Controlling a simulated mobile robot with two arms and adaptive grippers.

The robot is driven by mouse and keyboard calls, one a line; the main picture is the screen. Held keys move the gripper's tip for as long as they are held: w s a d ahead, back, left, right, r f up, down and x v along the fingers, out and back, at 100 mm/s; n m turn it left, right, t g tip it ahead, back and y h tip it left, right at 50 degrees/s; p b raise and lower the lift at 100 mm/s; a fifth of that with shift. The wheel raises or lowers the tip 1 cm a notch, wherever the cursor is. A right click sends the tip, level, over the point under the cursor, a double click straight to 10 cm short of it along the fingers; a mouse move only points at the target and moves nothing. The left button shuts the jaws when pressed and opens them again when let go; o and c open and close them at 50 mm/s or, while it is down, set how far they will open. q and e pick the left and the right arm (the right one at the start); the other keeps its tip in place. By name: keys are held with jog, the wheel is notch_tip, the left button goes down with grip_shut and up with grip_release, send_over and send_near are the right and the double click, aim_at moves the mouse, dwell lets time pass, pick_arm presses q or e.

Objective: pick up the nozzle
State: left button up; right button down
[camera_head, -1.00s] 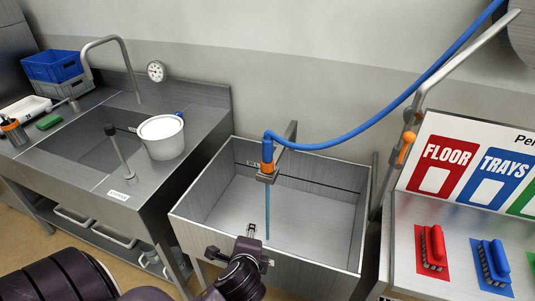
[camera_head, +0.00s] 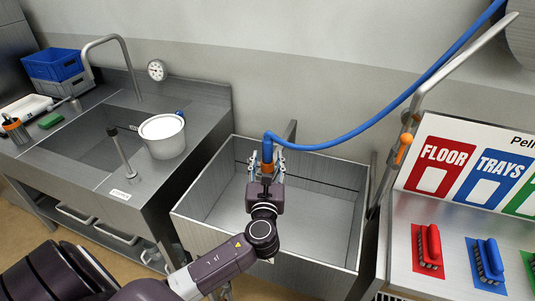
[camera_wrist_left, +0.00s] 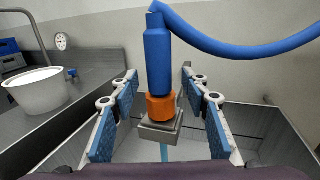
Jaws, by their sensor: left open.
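The nozzle (camera_head: 267,152) is a blue grip with an orange collar on the end of a blue hose, upright over the deep basin. In the left wrist view the nozzle (camera_wrist_left: 158,62) stands in the middle, its orange collar just above a square grey metal holder (camera_wrist_left: 160,131). A thin light-blue rod or stream shows below the holder. My left gripper (camera_head: 266,161) is open with one finger on each side of the nozzle. In the left wrist view its blue-padded fingers (camera_wrist_left: 163,112) show gaps on both sides. My arm hides the nozzle's lower part in the head view.
The steel basin (camera_head: 330,180) lies under the nozzle. The hose (camera_head: 400,98) arcs up to the right. A white bucket (camera_head: 162,137) stands on the sink counter at left. Red (camera_head: 430,246) and blue (camera_head: 489,261) brushes lie at right.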

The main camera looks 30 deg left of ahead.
pick_arm(q)
jog(key=shift+x, duration=1)
jog(key=shift+w+a, duration=0.1)
grip_shut()
jog(key=shift+r, duration=0.1)
notch_tip(320, 180, up, 25)
jog(key=p, duration=0.6)
jog(key=shift+p, duration=0.3)
